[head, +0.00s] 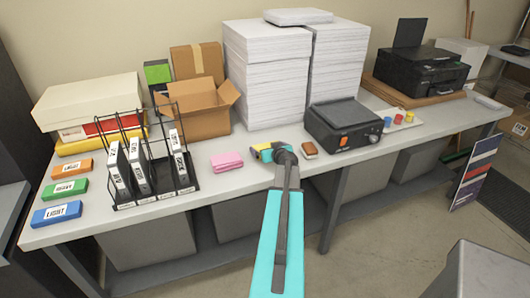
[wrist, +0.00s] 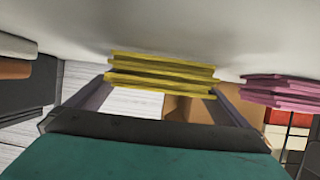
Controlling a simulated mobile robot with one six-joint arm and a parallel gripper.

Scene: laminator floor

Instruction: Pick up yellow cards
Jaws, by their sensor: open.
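The yellow cards (wrist: 160,72) lie as a small stack on the table, seen edge-on in the wrist view. My gripper (wrist: 162,92) is open, with one finger toward each end of the stack. The cards sit between the fingertips; I cannot tell whether either finger touches them. In the head view the yellow cards (head: 265,155) are partly hidden by my gripper (head: 272,153), which comes over them from the front.
Pink cards (head: 227,162) lie just left, also close beside a finger in the wrist view (wrist: 275,92). A small brown item (head: 309,148) and a black device (head: 343,125) are to the right. A wire rack with binders (head: 150,165) stands left, paper stacks (head: 265,75) behind.

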